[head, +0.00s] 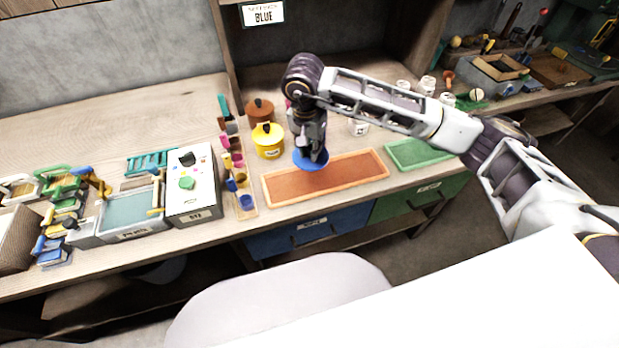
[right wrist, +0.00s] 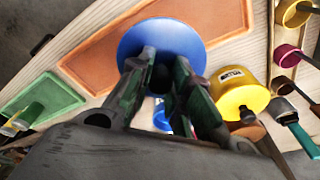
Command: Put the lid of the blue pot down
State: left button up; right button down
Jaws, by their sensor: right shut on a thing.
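The blue lid (head: 311,163) is a round disc held in my right gripper (head: 314,151). In the head view it overlaps the back edge of the brown-orange tray; I cannot tell how high above it the lid is. In the right wrist view the lid (right wrist: 168,38) spreads beyond the fingertips (right wrist: 162,72), which are closed on its knob. A blue piece with a white label (right wrist: 161,116), likely the blue pot, shows partly between the fingers. In the head view my gripper hides that spot. My left gripper is out of view.
The brown-orange tray (head: 335,180) lies along the bench front, with a green tray (head: 415,152) to its right. A yellow pot (head: 268,142) and a brown pot (head: 260,110) stand left of my gripper. Coloured cups (head: 237,160) and a white box (head: 193,182) are farther left.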

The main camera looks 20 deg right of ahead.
jog(key=shift+f, duration=0.35)
notch_tip(320, 180, down, 5)
jog(key=shift+f, duration=0.7)
jog(key=shift+f+p, duration=0.35)
jog(key=shift+f, duration=1.15)
jog(key=c, duration=1.7)
grip_release()
jog(key=shift+f, duration=0.1)
jog(key=o, duration=0.4)
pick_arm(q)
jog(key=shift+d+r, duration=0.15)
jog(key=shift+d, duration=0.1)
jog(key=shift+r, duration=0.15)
